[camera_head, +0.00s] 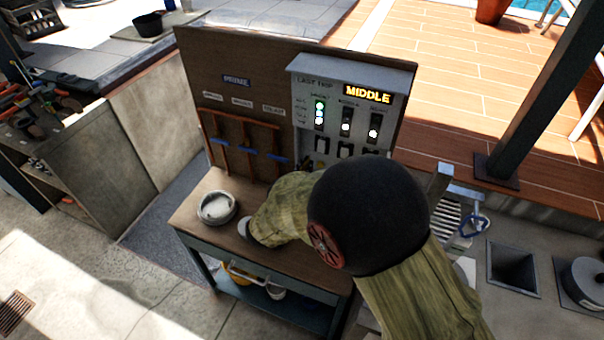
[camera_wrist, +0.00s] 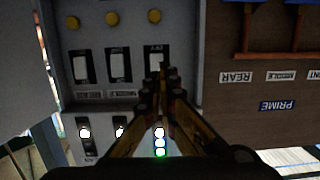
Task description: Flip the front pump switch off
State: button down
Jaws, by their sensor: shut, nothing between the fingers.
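A grey pump panel (camera_head: 300,85) stands on the bench's back board, with three white rocker switches in a row. In the head view, the left switch (camera_head: 322,145) is under a column with several lit lamps. In the wrist view, turned about half round, this switch (camera_wrist: 157,62) is at the right of the row, beside the middle switch (camera_wrist: 117,66) and another switch (camera_wrist: 80,66). The switch name plates are too small to read. My gripper (camera_wrist: 157,78) is shut and empty, its tips over the lower part of that right-hand switch. Contact cannot be told.
A lit display (camera_head: 368,94) reads MIDDLE. Yellow round buttons (camera_wrist: 112,18) line the panel beyond the switches in the wrist view. A round metal dish (camera_head: 217,207) sits on the wooden bench (camera_head: 190,212). Wooden slats with blue bands (camera_head: 245,150) stand left of the panel.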

aim_at(319, 152)
jog(key=x, duration=0.7)
jog(key=shift+w+d+f, duration=0.1)
jog(key=shift+w, duration=0.1)
jog(key=b, duration=0.1)
jog(key=f+b, duration=0.1)
jog(key=shift+w+d+t+b, duration=0.1)
jog(key=shift+w+t+b, duration=0.15)
jog(key=shift+t+b, duration=0.15)
jog(key=shift+t+h+b, duration=0.3)
jog(key=shift+b, duration=0.45)
jog(key=shift+f, duration=0.15)
jog(key=shift+d+f, duration=0.1)
jog(key=shift+d, duration=0.1)
dwell(0.3)
